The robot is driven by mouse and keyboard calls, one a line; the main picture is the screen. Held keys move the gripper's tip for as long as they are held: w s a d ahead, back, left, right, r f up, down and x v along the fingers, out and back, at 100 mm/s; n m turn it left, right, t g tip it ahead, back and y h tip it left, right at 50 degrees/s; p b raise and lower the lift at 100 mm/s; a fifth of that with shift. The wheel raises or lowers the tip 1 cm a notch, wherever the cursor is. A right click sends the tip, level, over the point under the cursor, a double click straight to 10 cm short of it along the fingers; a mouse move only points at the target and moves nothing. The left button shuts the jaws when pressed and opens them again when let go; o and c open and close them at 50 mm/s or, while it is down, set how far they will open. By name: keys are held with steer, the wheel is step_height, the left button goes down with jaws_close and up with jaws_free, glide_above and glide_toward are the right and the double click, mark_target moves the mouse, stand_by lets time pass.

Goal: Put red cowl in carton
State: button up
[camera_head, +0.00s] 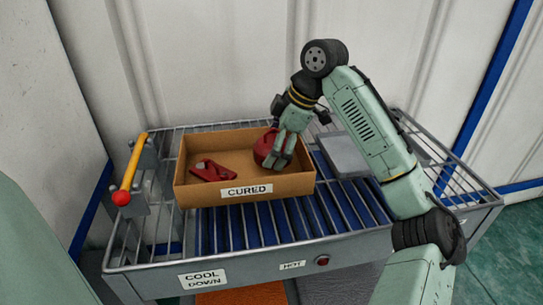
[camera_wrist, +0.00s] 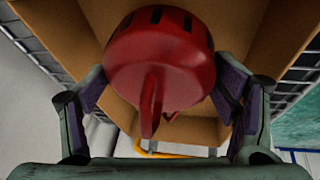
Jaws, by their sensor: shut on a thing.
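The red cowl (camera_head: 263,149), a rounded dark red piece, is in my gripper (camera_head: 281,163) at the right end of the carton (camera_head: 245,191). In the wrist view the cowl (camera_wrist: 160,58) shows slots along its far edge and a fin pointing toward me. My gripper's fingers stand on either side of it, shut on it. The carton is an open brown box labelled CURED; its walls (camera_wrist: 282,42) surround the cowl in the wrist view. Whether the cowl touches the carton floor I cannot tell.
A flat red part (camera_head: 212,170) lies in the left half of the carton. The carton stands on a rack with blue slats (camera_head: 250,226). A yellow lever with a red knob (camera_head: 129,176) stands at the left.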

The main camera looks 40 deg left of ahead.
steer(key=shift+f, duration=1.85)
steer(key=o, duration=1.3)
steer(key=shift+f, duration=0.1)
steer(key=b+v, duration=0.1)
steer(key=v, duration=1.1)
